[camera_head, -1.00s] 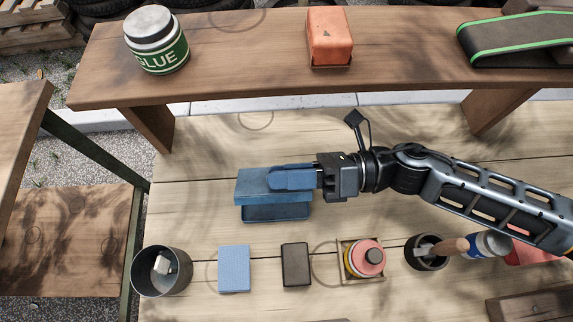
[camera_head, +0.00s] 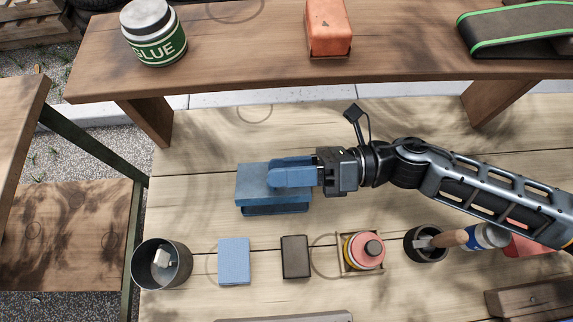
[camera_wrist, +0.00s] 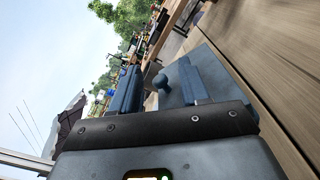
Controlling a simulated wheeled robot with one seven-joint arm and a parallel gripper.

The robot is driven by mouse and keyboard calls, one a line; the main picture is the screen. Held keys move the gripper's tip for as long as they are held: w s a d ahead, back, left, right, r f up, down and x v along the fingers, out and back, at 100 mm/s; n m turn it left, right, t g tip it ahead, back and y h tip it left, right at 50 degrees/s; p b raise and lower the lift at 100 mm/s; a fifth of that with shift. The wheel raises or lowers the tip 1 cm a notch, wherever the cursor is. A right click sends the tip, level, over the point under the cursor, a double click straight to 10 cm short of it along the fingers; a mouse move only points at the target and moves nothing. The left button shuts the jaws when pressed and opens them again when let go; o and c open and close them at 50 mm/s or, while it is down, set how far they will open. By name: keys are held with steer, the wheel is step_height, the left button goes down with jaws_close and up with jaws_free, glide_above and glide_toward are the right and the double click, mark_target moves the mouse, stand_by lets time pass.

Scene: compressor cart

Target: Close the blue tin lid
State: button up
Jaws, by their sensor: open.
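The blue tin (camera_head: 275,210) stands on the wooden bench, with only a narrow strip of its body showing below the lid. Its blue lid (camera_head: 252,184) lies over it almost level; whether it touches the rim all round I cannot tell. My gripper (camera_head: 272,174) reaches in from the right, with its blue fingers over the lid. In the wrist view the two fingers stand apart, with a small blue knob (camera_wrist: 160,82) between them and the flat lid (camera_wrist: 218,66) beside it. The fingers hide part of the lid in the head view.
In front of the tin stand a dark cup (camera_head: 162,265), a light blue block (camera_head: 234,261), a dark block (camera_head: 295,257), a red-topped round container (camera_head: 364,250) and a black holder (camera_head: 425,245). A raised shelf (camera_head: 240,80) runs behind. Bare bench lies left of the tin.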

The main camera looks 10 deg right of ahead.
steer(key=d+b, duration=0.1)
steer(key=d, duration=0.6)
steer(key=shift+s+d+b, duration=0.15)
steer(key=shift+d+b, duration=0.25)
